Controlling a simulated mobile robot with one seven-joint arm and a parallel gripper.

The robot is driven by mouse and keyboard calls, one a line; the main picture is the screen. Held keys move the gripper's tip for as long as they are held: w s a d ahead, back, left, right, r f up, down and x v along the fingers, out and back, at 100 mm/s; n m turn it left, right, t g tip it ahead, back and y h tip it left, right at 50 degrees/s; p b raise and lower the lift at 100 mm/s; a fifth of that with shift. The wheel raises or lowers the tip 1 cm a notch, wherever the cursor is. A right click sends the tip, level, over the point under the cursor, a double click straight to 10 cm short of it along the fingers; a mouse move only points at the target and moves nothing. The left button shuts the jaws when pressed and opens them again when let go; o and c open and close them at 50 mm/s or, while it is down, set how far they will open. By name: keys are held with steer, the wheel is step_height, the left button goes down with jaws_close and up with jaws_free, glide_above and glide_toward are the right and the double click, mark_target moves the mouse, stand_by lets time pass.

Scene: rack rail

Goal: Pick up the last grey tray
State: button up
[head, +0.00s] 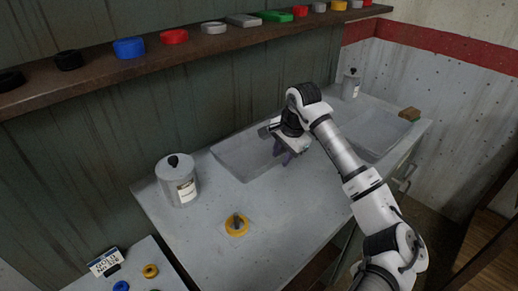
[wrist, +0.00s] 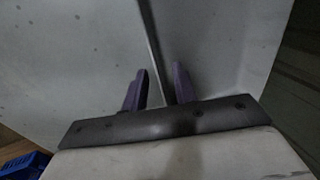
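A shallow, rectangular grey tray (head: 232,160) lies on the pale grey worktop, left of my arm. A second grey tray-like basin (head: 378,132) is on the worktop to the right, partly behind my arm. My gripper (head: 287,158) points down at the right end of the left tray. In the wrist view my gripper (wrist: 160,80) has its two purple fingers apart. A thin dark upright edge (wrist: 150,35), seemingly the tray's wall, runs between them with some gap. Contact cannot be told. My gripper hides part of the tray's right end.
A lidded grey canister (head: 178,182) stands left of the tray, and a yellow ring-shaped object (head: 237,226) lies in front. Another canister (head: 351,84) and a brown-green block (head: 409,114) are at the right. A brown shelf (head: 100,70) with several coloured pieces runs above.

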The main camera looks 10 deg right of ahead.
steer(key=shift+w+f, duration=0.1)
steer(key=shift+f, duration=0.4)
jaws_close()
steer(key=shift+r, duration=0.15)
